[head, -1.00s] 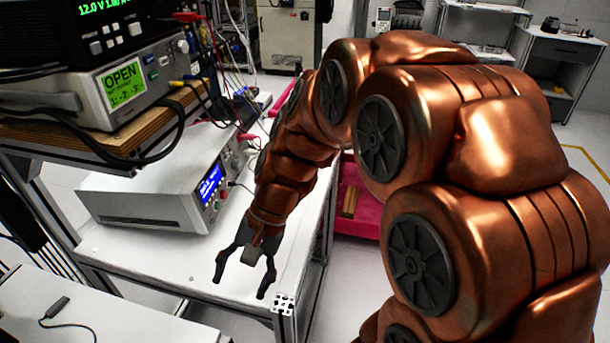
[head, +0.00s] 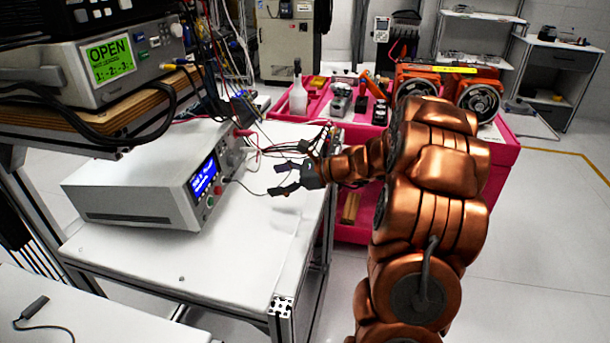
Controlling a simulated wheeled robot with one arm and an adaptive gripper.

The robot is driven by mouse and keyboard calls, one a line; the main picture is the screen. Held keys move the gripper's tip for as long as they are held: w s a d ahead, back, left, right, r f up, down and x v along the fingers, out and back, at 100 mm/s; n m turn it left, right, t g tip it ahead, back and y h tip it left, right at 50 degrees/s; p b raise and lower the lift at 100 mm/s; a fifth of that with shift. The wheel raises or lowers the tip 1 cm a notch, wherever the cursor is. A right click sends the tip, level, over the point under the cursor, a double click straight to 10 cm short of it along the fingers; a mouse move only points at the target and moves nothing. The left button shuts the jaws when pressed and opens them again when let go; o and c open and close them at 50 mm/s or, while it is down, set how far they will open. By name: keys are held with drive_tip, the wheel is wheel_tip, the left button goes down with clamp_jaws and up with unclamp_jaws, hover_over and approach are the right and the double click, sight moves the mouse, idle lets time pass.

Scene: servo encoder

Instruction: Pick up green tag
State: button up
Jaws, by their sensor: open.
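I cannot make out a green tag for certain in the head view. My gripper (head: 284,168) is open and empty, with its dark fingers spread and pointing left. It hangs over the right part of the white bench (head: 250,255), to the right of a white bench instrument (head: 150,180) with a blue display. Thin red and dark cables run close to or behind the fingers; I cannot tell whether they touch. My copper arm comes in from the right and hides part of the pink cart (head: 497,160).
The pink cart carries a white spray bottle (head: 298,90), small devices and an orange machine (head: 420,77) with a yellow strip (head: 447,69). An instrument with a green OPEN screen (head: 110,60) sits on a shelf at upper left. The bench's front part is clear.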

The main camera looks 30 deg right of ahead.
drive_tip(key=w+d+f+m+t+h+b, duration=0.1)
drive_tip(key=d+f+m+t+h, duration=0.2)
drive_tip(key=d, duration=0.6)
drive_tip(key=w+d+f+m+t+h+b, duration=0.1)
drive_tip(key=d+f+m+t, duration=0.3)
drive_tip(key=d, duration=0.6)
drive_tip(key=shift+w+a+f+m+g+p, duration=0.15)
drive_tip(key=shift+w+a+g, duration=0.3)
drive_tip(key=shift+w, duration=0.65)
drive_tip(key=shift+w+a+m+g+p, duration=0.15)
drive_tip(key=shift+w+a+g, duration=0.3)
drive_tip(key=shift+w, duration=0.6)
drive_tip(key=shift+w+a+f+g+p, duration=0.1)
drive_tip(key=shift+w+a+g+p, duration=0.15)
drive_tip(key=shift+w+a, duration=0.6)
drive_tip(key=shift+w+d, duration=0.25)
drive_tip(key=shift+c, duration=0.4)
drive_tip(key=c, duration=0.9)
